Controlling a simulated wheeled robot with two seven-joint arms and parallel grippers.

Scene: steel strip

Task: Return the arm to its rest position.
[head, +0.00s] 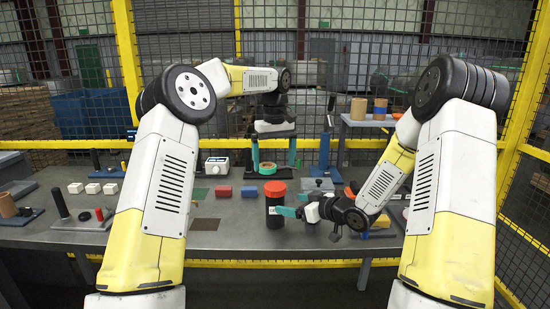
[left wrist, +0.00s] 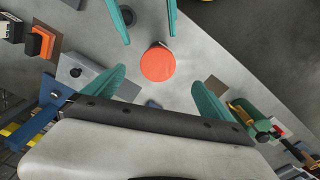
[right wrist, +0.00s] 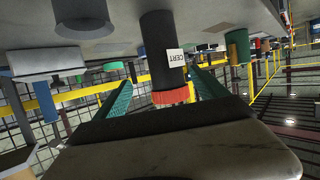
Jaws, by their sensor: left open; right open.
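My left gripper (head: 273,160) hangs over the middle of the bench, jaws open and empty, pointing down. In the left wrist view its fingers (left wrist: 157,78) are apart, with a round red lid beyond them. My right gripper (head: 291,208) is low at the front, jaws open, beside a black canister (head: 275,212) with a red lid. In the right wrist view the canister (right wrist: 160,50), labelled CERT, stands ahead of the open fingers (right wrist: 162,76). I cannot tell whether they touch it. The right fingers also show in the left wrist view (left wrist: 148,38).
The grey bench (head: 235,235) holds a red block (head: 223,191), a blue block (head: 249,191), a green tape roll (head: 267,168) and a white meter (head: 217,166). White blocks (head: 93,188) and a post fixture (head: 80,215) stand left. Yellow-framed mesh fencing is behind.

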